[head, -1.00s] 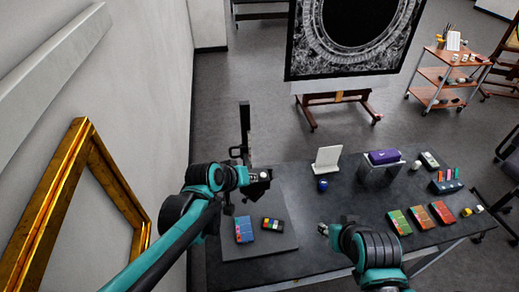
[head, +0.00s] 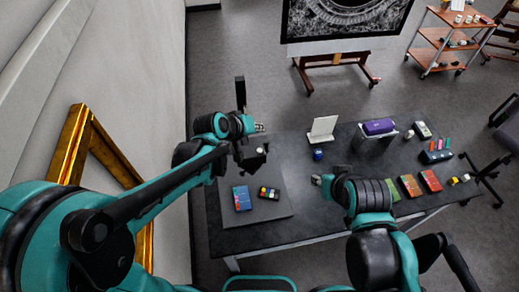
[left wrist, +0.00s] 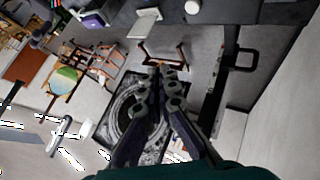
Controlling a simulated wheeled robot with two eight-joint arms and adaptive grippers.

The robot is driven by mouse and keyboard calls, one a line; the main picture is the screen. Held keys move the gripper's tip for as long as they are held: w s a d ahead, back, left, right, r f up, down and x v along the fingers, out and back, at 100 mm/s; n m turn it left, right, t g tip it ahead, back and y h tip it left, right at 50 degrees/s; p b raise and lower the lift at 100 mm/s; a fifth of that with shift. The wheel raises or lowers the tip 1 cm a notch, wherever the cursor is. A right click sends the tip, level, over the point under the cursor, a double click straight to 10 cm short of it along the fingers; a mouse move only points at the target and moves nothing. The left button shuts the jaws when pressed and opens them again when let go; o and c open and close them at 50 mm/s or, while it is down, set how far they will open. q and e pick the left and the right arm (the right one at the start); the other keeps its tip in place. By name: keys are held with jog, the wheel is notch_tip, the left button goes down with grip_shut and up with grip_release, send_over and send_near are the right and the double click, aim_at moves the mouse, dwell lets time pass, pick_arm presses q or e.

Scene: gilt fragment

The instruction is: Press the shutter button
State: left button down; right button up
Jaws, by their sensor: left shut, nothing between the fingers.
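A black copy stand (head: 240,92) rises at the table's left back. A dark boxy device, apparently its camera (head: 250,158), hangs over the grey baseboard (head: 275,209). No shutter button can be made out. My left gripper (head: 260,127) is shut and empty, just above and beyond the device in the head view. In the left wrist view its fingers (left wrist: 164,72) are together with nothing between them, and the stand's column (left wrist: 230,80) is to their right. My right gripper (head: 317,180) is over the table's middle; its fingers are too small to read.
A gold frame (head: 75,140) is by the left wall.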

aim_at(258, 151)
pick_arm(q)
notch_tip(258, 151, down, 8)
jog(key=b, duration=0.6)
jog(key=shift+r, duration=0.15)
jog(key=shift+f+b, duration=0.35)
dwell(0.7)
jog(key=shift+f+b, duration=0.4)
jog(key=shift+f+b, duration=0.4)
dwell(0.5)
jog(key=shift+r, duration=0.1)
jog(key=shift+r+p, duration=0.6)
jog(key=shift+r, duration=0.15)
